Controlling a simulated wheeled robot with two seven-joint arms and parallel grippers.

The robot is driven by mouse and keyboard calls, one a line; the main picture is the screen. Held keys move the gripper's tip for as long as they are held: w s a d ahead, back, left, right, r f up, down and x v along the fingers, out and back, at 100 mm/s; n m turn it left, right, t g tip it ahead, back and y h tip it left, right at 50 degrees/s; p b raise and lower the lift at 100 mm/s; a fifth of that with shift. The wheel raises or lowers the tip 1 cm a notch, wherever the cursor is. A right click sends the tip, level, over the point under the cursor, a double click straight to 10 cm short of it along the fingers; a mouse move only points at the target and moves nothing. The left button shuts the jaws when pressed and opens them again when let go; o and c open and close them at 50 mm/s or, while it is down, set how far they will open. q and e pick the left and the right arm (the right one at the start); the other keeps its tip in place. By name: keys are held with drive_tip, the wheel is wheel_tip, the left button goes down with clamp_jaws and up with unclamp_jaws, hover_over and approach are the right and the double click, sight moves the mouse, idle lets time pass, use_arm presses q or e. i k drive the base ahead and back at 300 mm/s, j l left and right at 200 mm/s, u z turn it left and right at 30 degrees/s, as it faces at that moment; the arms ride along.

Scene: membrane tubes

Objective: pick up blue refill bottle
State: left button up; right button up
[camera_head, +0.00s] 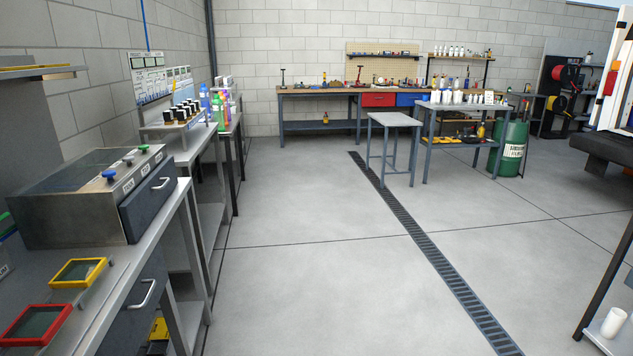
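A cluster of coloured bottles stands on the far end of the left-hand row of benches. One bottle (204,98) there looks blue to violet, stands upright and is small in view. Green and pink bottles stand close beside it and partly overlap it. I cannot tell for sure whether it is the blue refill bottle. Neither of my grippers is in view.
A steel box with coloured knobs (85,196) and red (36,322) and yellow (80,272) framed trays sit on the near left bench. A rack of dark-capped jars (183,112) stands before the bottles. The floor (310,250) is open, crossed by a drain grate (430,250).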

sight(204, 93)
drive_tip(key=i, duration=5.6)
drive_tip(key=i+u, duration=0.3)
drive_tip(key=i, duration=0.15)
drive_tip(key=i+l+u, duration=0.25)
drive_tip(key=i, duration=0.15)
drive_tip(key=i+l+u, duration=0.3)
drive_tip(key=i, duration=0.15)
drive_tip(key=i+l+u, duration=0.9)
drive_tip(key=l+u, duration=0.15)
drive_tip(key=i+l+u, duration=0.2)
drive_tip(key=l+u, duration=0.2)
drive_tip(key=i+l+u, duration=0.1)
drive_tip(key=l+u, duration=1.05)
drive_tip(key=l, duration=0.2)
